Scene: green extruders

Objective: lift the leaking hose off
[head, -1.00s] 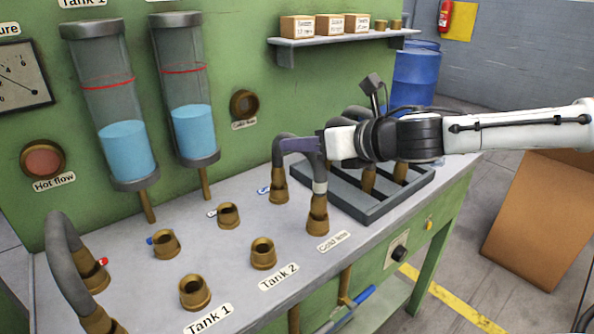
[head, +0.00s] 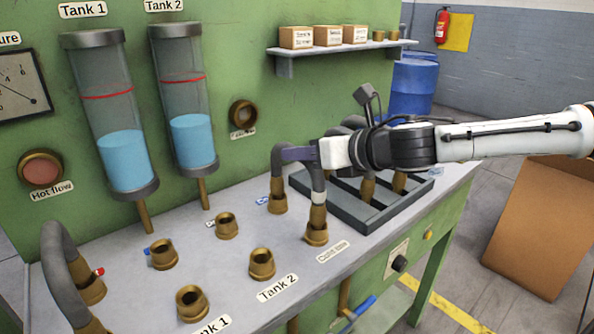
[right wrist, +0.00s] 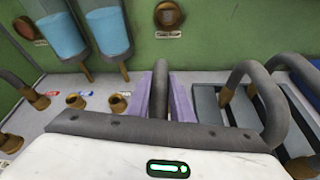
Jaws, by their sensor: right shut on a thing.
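A grey arched hose (head: 319,178) with brass ends stands over two brass sockets at the rear right of the bench, by the Cold flow label (head: 332,251). A pale band shows above its front end. My right gripper (head: 298,154) is shut on the top of its arch with purple fingers. The right wrist view shows the hose (right wrist: 161,82) between the fingers. Both brass ends appear to sit at their sockets; I cannot tell whether they are clear of them. I see no leak. My left gripper is not in view.
A grey slotted tray (head: 378,214) holding other hoses is right of the held hose. Another arched hose (head: 57,255) stands at the left. Several open brass sockets, including one by Tank 2 (head: 262,263), lie between. Two tanks (head: 125,160) and a shelf (head: 345,45) are behind.

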